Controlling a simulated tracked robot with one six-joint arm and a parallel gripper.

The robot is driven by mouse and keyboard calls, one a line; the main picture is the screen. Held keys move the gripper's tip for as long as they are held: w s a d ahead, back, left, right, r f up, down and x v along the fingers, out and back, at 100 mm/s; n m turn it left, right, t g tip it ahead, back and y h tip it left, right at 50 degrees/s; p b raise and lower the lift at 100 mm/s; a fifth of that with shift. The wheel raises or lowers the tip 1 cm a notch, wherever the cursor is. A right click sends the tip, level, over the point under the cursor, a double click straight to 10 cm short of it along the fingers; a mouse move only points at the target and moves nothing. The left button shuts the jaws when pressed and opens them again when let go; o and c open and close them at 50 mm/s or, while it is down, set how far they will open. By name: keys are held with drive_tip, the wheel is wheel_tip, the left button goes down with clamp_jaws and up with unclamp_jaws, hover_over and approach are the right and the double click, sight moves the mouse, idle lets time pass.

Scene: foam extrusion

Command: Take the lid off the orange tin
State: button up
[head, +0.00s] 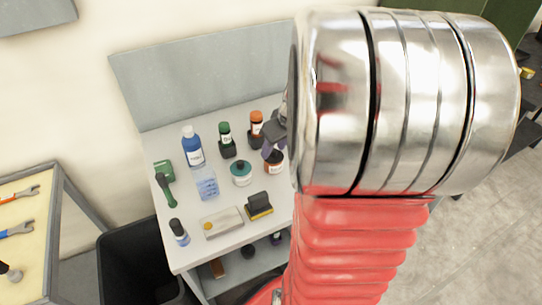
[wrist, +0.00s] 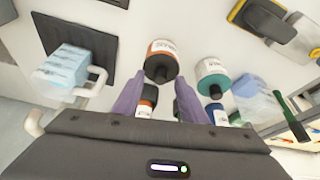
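The orange tin (head: 274,163) is a small round jar with a dark lid and an orange and white label, standing at the right of the visible tabletop. In the wrist view the orange tin (wrist: 161,52) shows its dark brown end towards me, just beyond and between my fingertips. My gripper (wrist: 158,79) is open, with its two purple fingers spread and nothing visibly held. I cannot tell whether a finger touches the tin.
A teal tin (head: 241,172) stands left of the orange tin. An orange-capped bottle (head: 256,127) and a green bottle (head: 226,140) stand behind. A yellow-black block (head: 259,205) lies in front. In the wrist view, a blue-and-white container (wrist: 64,68) stands near a dark mat (wrist: 84,35).

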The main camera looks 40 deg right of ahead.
sight(275, 151)
clamp_jaws()
idle(0.5)
drive_tip(key=shift+r, duration=0.1)
wheel_tip(275, 151, up, 10)
idle(0.6)
idle(0.5)
